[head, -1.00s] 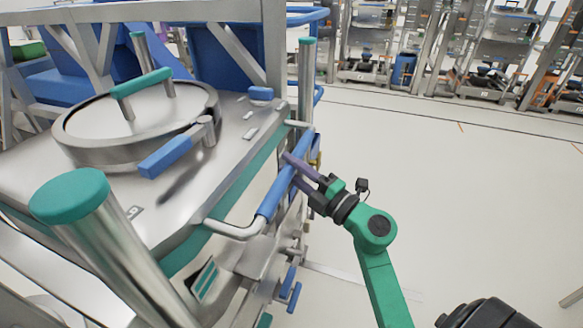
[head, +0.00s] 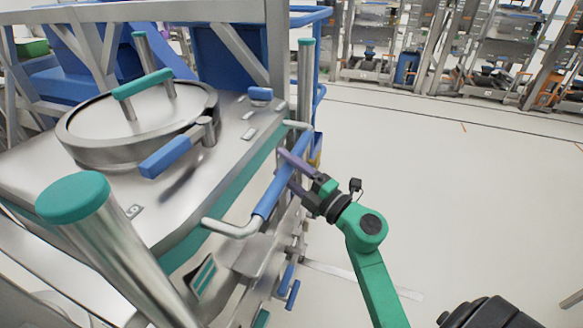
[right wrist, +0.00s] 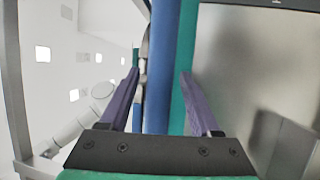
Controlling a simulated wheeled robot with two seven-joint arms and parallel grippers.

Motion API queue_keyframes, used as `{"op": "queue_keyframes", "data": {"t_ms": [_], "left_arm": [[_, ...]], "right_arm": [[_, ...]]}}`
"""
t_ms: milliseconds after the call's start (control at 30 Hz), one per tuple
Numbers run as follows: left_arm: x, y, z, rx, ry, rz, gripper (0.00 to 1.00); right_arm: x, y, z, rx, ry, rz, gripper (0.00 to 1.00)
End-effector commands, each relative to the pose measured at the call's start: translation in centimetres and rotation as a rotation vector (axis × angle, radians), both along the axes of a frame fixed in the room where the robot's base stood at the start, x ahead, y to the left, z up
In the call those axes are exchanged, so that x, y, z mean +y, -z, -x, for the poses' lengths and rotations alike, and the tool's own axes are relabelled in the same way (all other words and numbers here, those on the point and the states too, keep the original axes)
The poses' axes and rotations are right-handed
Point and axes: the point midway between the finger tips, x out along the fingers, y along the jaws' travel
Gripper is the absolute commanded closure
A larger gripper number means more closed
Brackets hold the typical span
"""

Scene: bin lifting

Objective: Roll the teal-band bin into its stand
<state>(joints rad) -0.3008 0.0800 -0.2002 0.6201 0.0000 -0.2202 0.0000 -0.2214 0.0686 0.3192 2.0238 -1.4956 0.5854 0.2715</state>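The teal-band bin (head: 235,180) is a large steel bin on the left, with a round lid (head: 130,125) and a teal strip along its side. A blue-sleeved push bar (head: 270,195) runs along its right side. My right gripper (head: 287,168) is at this bar, its purple fingers apart on either side of the sleeve. In the right wrist view the blue sleeve (right wrist: 161,65) runs between the open fingers, with a gap showing on both sides. My left gripper is not in view. I cannot tell for sure which structure is the stand.
A grey metal frame (head: 278,60) with blue panels (head: 215,55) rises behind and around the bin. A teal-capped post (head: 75,198) stands in the left foreground. Open pale floor (head: 430,190) lies to the right. Shelving racks line the back.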

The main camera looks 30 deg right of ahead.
Motion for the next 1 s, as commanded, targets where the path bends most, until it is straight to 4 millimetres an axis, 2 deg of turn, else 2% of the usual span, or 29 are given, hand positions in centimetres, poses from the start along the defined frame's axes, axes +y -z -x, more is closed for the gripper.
{"op": "queue_keyframes", "data": {"t_ms": [300,433,567,800,900,1000], "left_arm": [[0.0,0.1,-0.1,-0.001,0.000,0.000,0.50],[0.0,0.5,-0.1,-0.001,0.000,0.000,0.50],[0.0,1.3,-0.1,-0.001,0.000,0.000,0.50],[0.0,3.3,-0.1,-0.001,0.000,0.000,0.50],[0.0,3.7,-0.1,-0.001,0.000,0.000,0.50],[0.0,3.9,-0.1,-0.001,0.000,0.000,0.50]], "right_arm": [[-0.2,0.1,0.1,0.002,0.003,-0.001,0.34],[-0.6,0.6,1.3,0.005,0.004,0.000,0.34],[-1.4,1.4,3.9,0.006,0.003,0.001,0.34],[-3.5,2.7,10.2,0.007,0.003,0.000,0.34],[-4.2,2.8,12.1,0.005,0.003,-0.001,0.34],[-4.6,2.8,13.2,0.003,0.001,-0.001,0.34]]}}
